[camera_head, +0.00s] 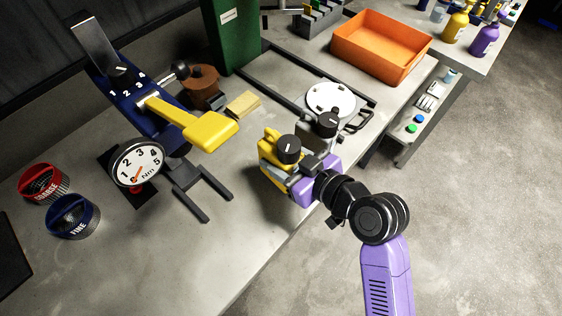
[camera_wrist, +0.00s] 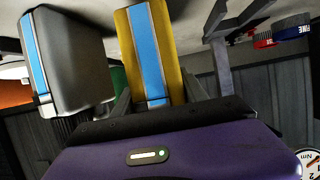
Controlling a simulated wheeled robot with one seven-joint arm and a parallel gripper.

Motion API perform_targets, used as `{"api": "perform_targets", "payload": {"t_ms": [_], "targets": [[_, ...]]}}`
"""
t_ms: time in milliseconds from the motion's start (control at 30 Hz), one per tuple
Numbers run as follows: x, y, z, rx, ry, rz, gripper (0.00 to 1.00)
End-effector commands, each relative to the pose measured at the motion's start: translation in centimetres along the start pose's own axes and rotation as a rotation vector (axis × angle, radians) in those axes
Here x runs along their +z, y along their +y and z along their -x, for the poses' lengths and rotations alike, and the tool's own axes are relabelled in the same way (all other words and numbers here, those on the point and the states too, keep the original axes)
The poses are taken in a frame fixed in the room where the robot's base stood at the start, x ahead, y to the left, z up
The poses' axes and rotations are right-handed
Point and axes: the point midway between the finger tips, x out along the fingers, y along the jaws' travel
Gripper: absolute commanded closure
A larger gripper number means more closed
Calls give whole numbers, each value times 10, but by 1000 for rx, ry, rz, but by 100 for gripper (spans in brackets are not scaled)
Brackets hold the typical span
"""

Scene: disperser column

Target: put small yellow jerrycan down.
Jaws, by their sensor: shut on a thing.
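The small yellow jerrycan (camera_head: 268,157), with a black cap, is at the front edge of the grey bench (camera_head: 235,262) in the head view. My gripper (camera_head: 290,175) is shut on it from the front right. In the wrist view the yellow jerrycan (camera_wrist: 178,40), with a blue stripe, sits between my two fingers (camera_wrist: 160,102). I cannot tell whether its base touches the bench. A grey jerrycan (camera_head: 308,134) with a black cap stands close behind and right of it. It also shows in the wrist view (camera_wrist: 80,60), left of the yellow one.
A blue device with a yellow lever (camera_head: 210,130) and dark fork (camera_head: 200,190) is left. A gauge (camera_head: 137,164) and red (camera_head: 42,183) and blue (camera_head: 72,216) knobs are farther left. A white disc (camera_head: 330,98) and orange tray (camera_head: 380,47) are behind. The front bench is clear.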

Motion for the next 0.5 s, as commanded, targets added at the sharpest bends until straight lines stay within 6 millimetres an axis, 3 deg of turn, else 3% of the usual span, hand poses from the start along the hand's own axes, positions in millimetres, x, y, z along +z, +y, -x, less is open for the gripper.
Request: {"api": "perform_targets", "payload": {"t_ms": [167,500], "targets": [[22,0,-9,0,0,-1,100],[25,0,-11,0,3,0,100]]}}
